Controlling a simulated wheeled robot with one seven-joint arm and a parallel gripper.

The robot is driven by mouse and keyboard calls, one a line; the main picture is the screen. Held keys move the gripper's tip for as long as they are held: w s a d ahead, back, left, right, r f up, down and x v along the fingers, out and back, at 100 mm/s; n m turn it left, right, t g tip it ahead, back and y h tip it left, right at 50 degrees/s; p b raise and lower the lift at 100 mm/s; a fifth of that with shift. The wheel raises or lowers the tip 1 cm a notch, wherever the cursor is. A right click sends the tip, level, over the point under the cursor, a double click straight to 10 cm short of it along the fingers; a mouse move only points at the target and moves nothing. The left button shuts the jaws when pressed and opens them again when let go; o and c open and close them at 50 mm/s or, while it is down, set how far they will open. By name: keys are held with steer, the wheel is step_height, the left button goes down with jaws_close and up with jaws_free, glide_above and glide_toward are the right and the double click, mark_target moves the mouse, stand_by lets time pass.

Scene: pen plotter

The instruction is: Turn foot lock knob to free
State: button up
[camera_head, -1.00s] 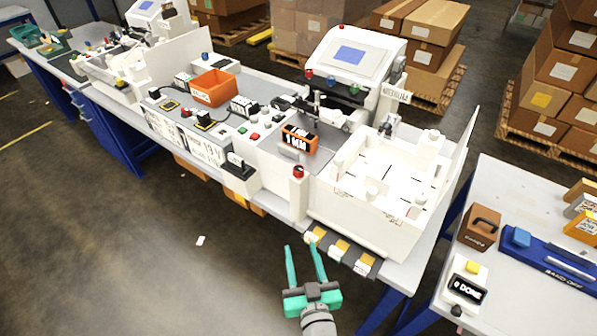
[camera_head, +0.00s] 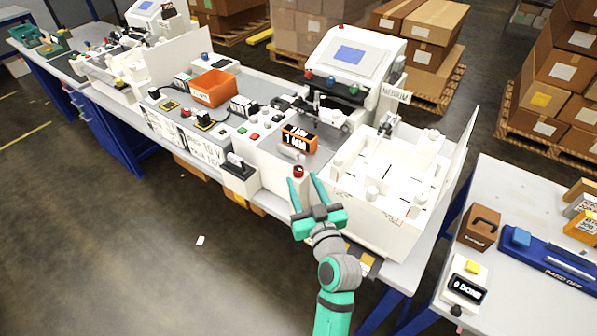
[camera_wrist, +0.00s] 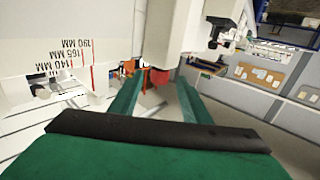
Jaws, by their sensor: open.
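My gripper (camera_head: 302,178) is open, its two green fingers pointing at the front of the white machine (camera_head: 372,218). A red-topped knob (camera_head: 298,171) on a white post shows between and just beyond the fingertips in the head view. I cannot tell whether it is the foot lock knob, and no free or locked marking is readable. In the wrist view, the open fingers reach forward, and a red part (camera_wrist: 160,77) shows between them under a white block (camera_wrist: 165,35). No contact with the fingers is visible, and the gap in depth is hard to judge.
An orange block with a dark label (camera_head: 299,138) sits behind the post. The wrist view has a white panel with millimetre marks (camera_wrist: 62,55) at left. Floor in front is open.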

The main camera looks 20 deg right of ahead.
mark_target(300, 176)
steer(key=shift+w, duration=2.45)
steer(key=c, duration=1)
